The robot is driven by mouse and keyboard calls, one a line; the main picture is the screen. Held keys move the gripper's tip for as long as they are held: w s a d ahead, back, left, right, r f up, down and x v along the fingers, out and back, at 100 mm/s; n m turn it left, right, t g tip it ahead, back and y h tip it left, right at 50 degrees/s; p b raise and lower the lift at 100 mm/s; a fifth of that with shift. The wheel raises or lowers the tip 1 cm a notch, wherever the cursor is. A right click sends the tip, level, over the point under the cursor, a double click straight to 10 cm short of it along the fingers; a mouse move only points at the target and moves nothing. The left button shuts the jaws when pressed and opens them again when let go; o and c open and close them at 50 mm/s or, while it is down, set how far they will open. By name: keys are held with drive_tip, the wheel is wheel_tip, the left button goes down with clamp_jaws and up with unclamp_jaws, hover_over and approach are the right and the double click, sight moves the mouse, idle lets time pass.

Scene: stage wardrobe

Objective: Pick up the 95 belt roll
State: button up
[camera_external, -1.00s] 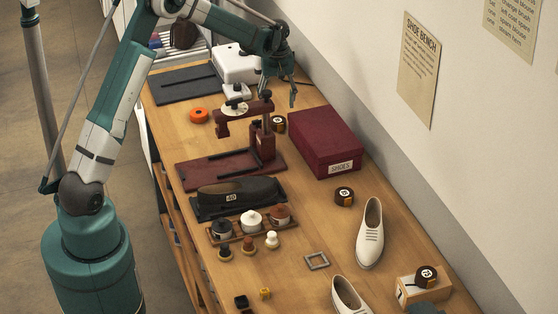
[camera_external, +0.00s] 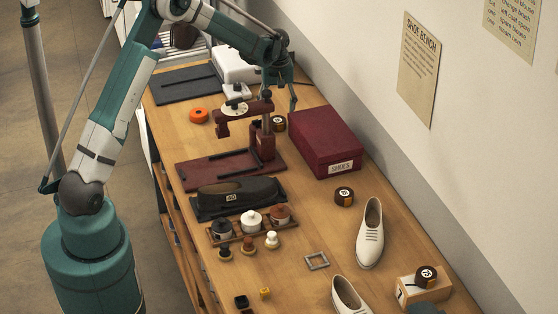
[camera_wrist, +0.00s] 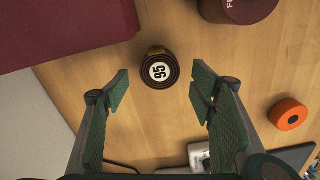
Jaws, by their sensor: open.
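The 95 belt roll (camera_wrist: 159,71) is a dark brown coil with a white label reading 95. It stands on the wooden bench, centred ahead of my fingers in the wrist view. In the external view a dark roll (camera_external: 279,123) stands between the stamping press and the maroon shoe box, its label too small to read. My gripper (camera_wrist: 160,90) is open and empty, its green-padded fingers on either side of the roll in the picture and apart from it. In the external view my gripper (camera_external: 281,100) is above the bench near this roll.
The maroon shoe box (camera_external: 326,142) and the dark red press (camera_external: 263,143) stand close by on either side of the roll. An orange ring (camera_wrist: 288,114) lies beyond the press. Two similar rolls, one by the box (camera_external: 344,196) and one on a wooden block (camera_external: 426,276), stand farther along.

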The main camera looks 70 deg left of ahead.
sight(277, 119)
drive_tip(key=shift+f, duration=1.95)
drive_tip(key=shift+c, duration=0.3)
drive_tip(key=c, duration=1)
